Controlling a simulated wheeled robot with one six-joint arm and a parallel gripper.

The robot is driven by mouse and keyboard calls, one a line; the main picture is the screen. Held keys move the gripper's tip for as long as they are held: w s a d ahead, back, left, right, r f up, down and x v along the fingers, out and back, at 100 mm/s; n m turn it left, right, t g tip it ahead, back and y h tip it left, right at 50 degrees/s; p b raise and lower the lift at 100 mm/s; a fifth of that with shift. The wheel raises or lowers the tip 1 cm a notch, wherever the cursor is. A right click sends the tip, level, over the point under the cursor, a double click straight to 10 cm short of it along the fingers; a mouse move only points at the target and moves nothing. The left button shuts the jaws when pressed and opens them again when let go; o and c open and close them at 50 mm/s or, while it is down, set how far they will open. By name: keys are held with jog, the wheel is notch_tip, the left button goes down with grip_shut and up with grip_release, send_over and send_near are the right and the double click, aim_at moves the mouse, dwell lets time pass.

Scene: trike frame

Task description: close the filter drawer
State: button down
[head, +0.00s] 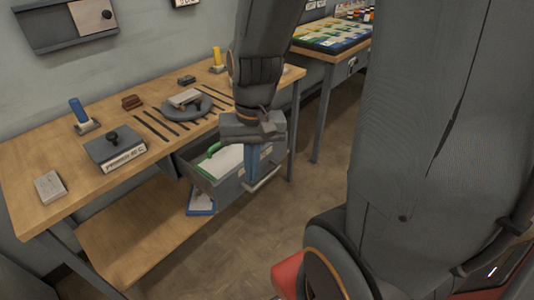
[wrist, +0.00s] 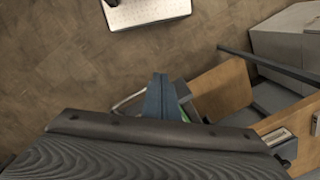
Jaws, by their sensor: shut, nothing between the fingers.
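The grey filter drawer (head: 205,178) stands open, pulled out from under the wooden workbench's right half. A green item (head: 210,152) and white sheets (head: 228,160) show inside it. Its pale bar handle (head: 264,181) is on the front face; the handle also shows in the wrist view (wrist: 127,101). My gripper (head: 254,178) points down at the drawer front, its blue fingers shut and empty. In the wrist view the fingers (wrist: 160,98) are beside the handle; I cannot tell whether they touch it. My wrist hides part of the drawer front.
The workbench (head: 60,170) carries a labelled grey box (head: 115,150), a blue-handled tool (head: 79,112) and a round grey holder (head: 187,106). A lower wooden shelf (head: 140,235) is under it. A second bench (head: 325,45) stands behind. Bare floor (head: 250,240) lies before the drawer.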

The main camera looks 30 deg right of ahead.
jog(key=w+d+f+m+t+y, duration=0.1)
jog(key=w+d+m, duration=0.25)
jog(key=m, duration=0.35)
jog(key=w+d+f+m+t, duration=0.1)
jog(key=w+d+f+m, duration=0.15)
jog(key=d+m, duration=0.35)
jog(key=m+t+b, duration=0.2)
jog(key=m, duration=1.3)
send_near(282, 151)
jog(key=s+a+f, duration=0.1)
jog(key=a+f, duration=0.2)
jog(key=f, duration=0.2)
jog(key=shift+w+a+f, duration=0.25)
jog(key=shift+w+a, duration=0.1)
jog(key=shift+w, duration=0.15)
jog(key=shift+w, duration=0.1)
